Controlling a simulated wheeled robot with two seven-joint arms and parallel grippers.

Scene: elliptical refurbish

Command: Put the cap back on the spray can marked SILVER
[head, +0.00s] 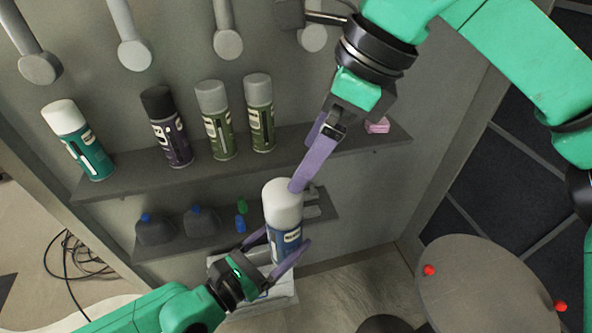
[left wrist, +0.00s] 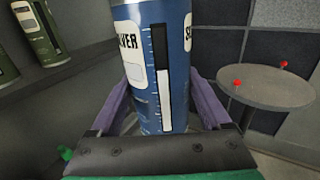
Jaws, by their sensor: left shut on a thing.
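The blue spray can (head: 286,241) marked SILVER is upright in the head view, and its body (left wrist: 152,65) fills the middle of the left wrist view. My left gripper (head: 277,259) is shut around its body. A white cap (head: 282,204) is at the top of the can, in line with it; I cannot tell whether it is fully seated. My right gripper (head: 299,183) comes from above, its purple fingers seen nearly edge-on with the tips at the cap's upper right side. Whether they grip the cap is hidden. The can's top is out of the left wrist view.
Several other spray cans, including a teal one with a white cap (head: 78,140) and a black-capped one (head: 167,127), stand on the upper shelf (head: 130,181). A pink block (head: 377,125) lies at its right end. Dark bottles (head: 155,229) stand on the lower shelf. A round table (head: 490,290) is at right.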

